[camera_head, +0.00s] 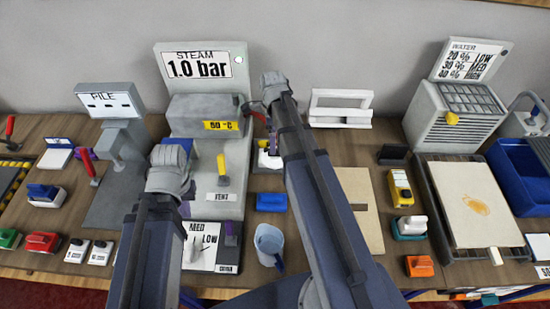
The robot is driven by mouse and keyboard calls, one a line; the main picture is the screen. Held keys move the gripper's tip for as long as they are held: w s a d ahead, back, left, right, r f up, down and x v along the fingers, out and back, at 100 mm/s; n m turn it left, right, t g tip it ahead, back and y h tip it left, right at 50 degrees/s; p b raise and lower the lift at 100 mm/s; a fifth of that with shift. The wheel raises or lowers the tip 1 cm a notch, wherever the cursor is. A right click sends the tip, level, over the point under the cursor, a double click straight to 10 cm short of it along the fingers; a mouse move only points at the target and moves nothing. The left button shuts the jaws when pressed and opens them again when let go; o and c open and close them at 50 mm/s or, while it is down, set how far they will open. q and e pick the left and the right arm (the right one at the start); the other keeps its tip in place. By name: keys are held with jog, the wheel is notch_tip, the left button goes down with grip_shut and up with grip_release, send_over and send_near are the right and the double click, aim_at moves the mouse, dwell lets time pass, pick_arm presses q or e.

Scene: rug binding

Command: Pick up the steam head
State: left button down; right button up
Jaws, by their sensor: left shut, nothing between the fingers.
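The grey steam unit (190,118) stands at the back, left of centre, under a sign reading "STEAM 1.0 bar". I cannot tell for certain which item is the steam head; a small dark piece with a red part (256,115) at the unit's right side may be it, partly hidden by my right arm. My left gripper (171,156) is shut and empty, in front of the unit's left part. My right gripper (273,80) appears above and right of the unit, near the dark piece; its fingers are too unclear to read.
A pile gauge (110,100) stands left. A water unit (455,112), a framed pale board (472,205) and a blue bin (515,178) fill the right. Small coloured tools crowd the wooden bench.

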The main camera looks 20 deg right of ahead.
aim_at(277, 156)
jog(key=shift+w+f, duration=0.15)
jog(key=shift+f, duration=0.45)
jog(key=shift+w+d+b, duration=0.15)
jog(key=shift+w+b, duration=0.05)
jog(key=shift+b, duration=0.1)
jog(key=shift+s+f+b, duration=0.1)
jog(key=shift+f+b, duration=0.2)
pick_arm(q)
jog(key=f+b, duration=0.2)
jog(key=f, duration=0.1)
jog(key=f+b, duration=0.5)
jog(key=f, duration=0.1)
jog(key=shift+w+d+f, duration=0.1)
jog(key=shift+w+d, duration=0.05)
jog(key=shift+w, duration=0.1)
pick_arm(e)
jog(key=f, duration=0.7)
jog(key=shift+d+f, duration=0.2)
jog(key=shift+d, duration=0.05)
jog(key=shift+r, duration=0.1)
grip_shut()
